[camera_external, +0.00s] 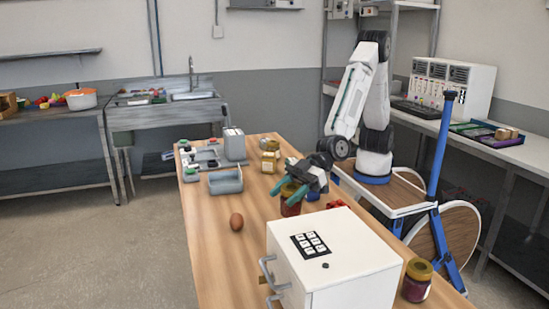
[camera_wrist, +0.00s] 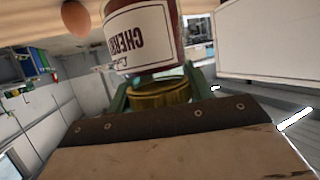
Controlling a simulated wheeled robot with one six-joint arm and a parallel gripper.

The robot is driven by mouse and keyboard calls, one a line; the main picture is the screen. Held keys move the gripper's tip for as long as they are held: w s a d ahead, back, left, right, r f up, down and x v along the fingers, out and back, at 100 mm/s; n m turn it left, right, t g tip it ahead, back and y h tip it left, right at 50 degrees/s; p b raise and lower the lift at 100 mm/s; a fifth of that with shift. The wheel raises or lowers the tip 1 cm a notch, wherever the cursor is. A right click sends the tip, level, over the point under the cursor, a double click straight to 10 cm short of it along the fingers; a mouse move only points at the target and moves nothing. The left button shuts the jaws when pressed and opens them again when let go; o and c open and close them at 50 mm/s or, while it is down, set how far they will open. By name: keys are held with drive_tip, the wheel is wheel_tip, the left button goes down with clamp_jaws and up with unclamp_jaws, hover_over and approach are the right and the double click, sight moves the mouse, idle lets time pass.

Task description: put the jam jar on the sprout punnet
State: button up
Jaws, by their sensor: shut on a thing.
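My gripper (camera_external: 291,190) points down over the table, its green fingers shut on a dark red jar (camera_external: 290,208). In the wrist view the fingers close around the jar's gold lid (camera_wrist: 160,92), and its white label (camera_wrist: 141,38) appears to read "CHERRY", mirrored and inverted. I cannot tell whether the jar's base touches the table. A similar dark red jar with a gold lid (camera_external: 416,281) stands right of the white cabinet. I cannot identify a sprout punnet for certain; a grey-blue open tray (camera_external: 226,187) lies left of the gripper.
A brown egg (camera_external: 236,222) lies on the wooden table, also in the wrist view (camera_wrist: 76,19). Pale jars (camera_external: 269,160) and a grey box (camera_external: 234,145) stand behind. Small red items (camera_external: 337,204) lie right of the gripper.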

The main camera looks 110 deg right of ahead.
drive_tip(key=shift+f, duration=1.15)
drive_tip(key=shift+f, duration=0.15)
drive_tip(key=o, duration=1.3)
drive_tip(key=shift+o, duration=0.2)
drive_tip(key=shift+s+r, duration=0.15)
drive_tip(key=shift+r, duration=0.05)
drive_tip(key=v, duration=1.1)
drive_tip(key=shift+s+d, duration=0.2)
drive_tip(key=shift+s, duration=0.05)
